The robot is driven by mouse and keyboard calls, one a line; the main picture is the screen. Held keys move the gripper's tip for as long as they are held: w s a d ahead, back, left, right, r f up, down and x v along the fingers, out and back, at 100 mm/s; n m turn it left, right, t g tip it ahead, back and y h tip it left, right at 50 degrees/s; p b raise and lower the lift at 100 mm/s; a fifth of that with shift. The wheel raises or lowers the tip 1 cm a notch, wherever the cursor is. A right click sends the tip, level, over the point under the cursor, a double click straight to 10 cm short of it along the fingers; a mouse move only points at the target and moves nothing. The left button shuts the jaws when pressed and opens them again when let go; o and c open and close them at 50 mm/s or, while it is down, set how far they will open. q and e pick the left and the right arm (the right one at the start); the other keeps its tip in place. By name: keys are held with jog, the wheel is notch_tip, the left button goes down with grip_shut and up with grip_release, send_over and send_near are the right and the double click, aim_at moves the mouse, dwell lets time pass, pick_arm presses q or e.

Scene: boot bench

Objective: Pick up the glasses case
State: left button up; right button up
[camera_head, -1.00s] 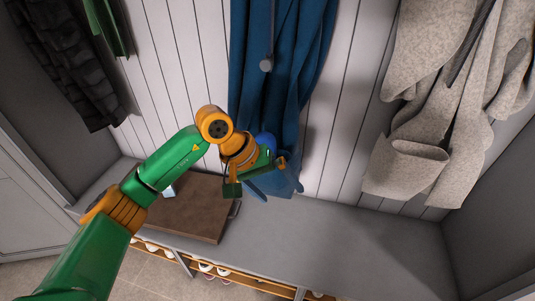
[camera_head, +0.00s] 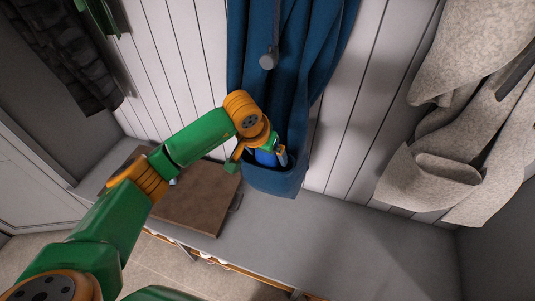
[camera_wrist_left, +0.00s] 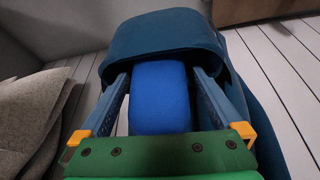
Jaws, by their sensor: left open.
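The glasses case (camera_wrist_left: 160,92) is bright blue with rounded edges. In the left wrist view its upper part sticks out of the pocket of the dark blue coat (camera_wrist_left: 165,30), and its far end is hidden inside. In the head view a small part of the case (camera_head: 265,158) shows at the pocket of the hanging coat (camera_head: 272,182). My left gripper (camera_wrist_left: 160,76) is open, with one finger on each side of the case. I cannot tell whether the fingers touch it. It also shows at the pocket in the head view (camera_head: 262,162). My right gripper is not in view.
A grey bench (camera_head: 320,240) runs below the coat. A brown flat box (camera_head: 200,205) lies on it at the left. A light grey coat (camera_head: 440,170) hangs at the right and a dark garment (camera_head: 75,60) at the left. The bench's right part is clear.

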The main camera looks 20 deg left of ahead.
pick_arm(q)
jog(key=shift+s+r, duration=0.1)
jog(key=shift+s, duration=0.05)
jog(key=c, duration=1.3)
